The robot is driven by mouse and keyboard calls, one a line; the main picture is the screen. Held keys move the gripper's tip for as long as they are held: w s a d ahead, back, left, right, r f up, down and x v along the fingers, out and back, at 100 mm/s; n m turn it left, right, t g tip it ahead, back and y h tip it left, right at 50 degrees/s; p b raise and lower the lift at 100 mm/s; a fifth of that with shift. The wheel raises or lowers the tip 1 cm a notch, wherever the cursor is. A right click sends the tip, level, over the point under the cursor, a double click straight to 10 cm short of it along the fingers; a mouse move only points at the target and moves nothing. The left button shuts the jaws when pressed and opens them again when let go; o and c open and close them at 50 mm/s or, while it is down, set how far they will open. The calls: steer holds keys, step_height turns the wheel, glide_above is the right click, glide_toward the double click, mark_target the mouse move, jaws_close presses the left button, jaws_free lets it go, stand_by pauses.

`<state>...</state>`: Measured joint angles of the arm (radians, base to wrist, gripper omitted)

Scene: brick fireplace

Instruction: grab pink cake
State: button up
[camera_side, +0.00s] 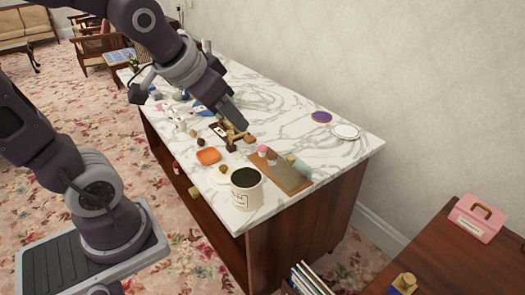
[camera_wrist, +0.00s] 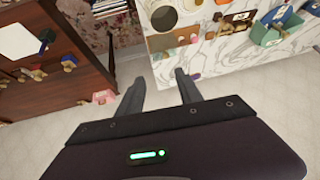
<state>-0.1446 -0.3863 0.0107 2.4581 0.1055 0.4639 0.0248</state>
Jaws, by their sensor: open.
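A small pink-topped cake (camera_side: 262,151) stands on a brown wooden board (camera_side: 292,180) near the front right of the marble counter. Beside it on the board are a small brownish piece and a pale green cylinder (camera_side: 290,160). My gripper (camera_side: 240,128) is above the counter, up and left of the cake in the side view, apart from it.
A cream canister (camera_side: 246,190) stands at the counter's front edge, near the board. An orange item (camera_side: 208,156) and brown wooden pieces (camera_side: 228,136) lie left of the board. A purple disc (camera_side: 321,117) and white plate (camera_side: 345,131) lie behind. A pink box (camera_side: 477,218) sits on another table.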

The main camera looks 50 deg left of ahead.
steer(key=w+a+f+t+y, duration=0.1)
steer(key=w+a+f+t, duration=0.1)
steer(key=w+a+f, duration=1.15)
steer(key=n+t, duration=0.2)
steer(key=t, duration=0.2)
glide_toward(262, 146)
steer(key=shift+w+d+f, duration=0.15)
steer(key=shift+w, duration=0.25)
steer(key=shift+w+f, duration=0.1)
steer(key=shift+f, duration=0.1)
steer(key=x, duration=0.6)
steer(key=shift+w+a+f, duration=0.1)
steer(key=shift+w+a, duration=0.15)
steer(key=shift+w, duration=0.1)
jaws_close()
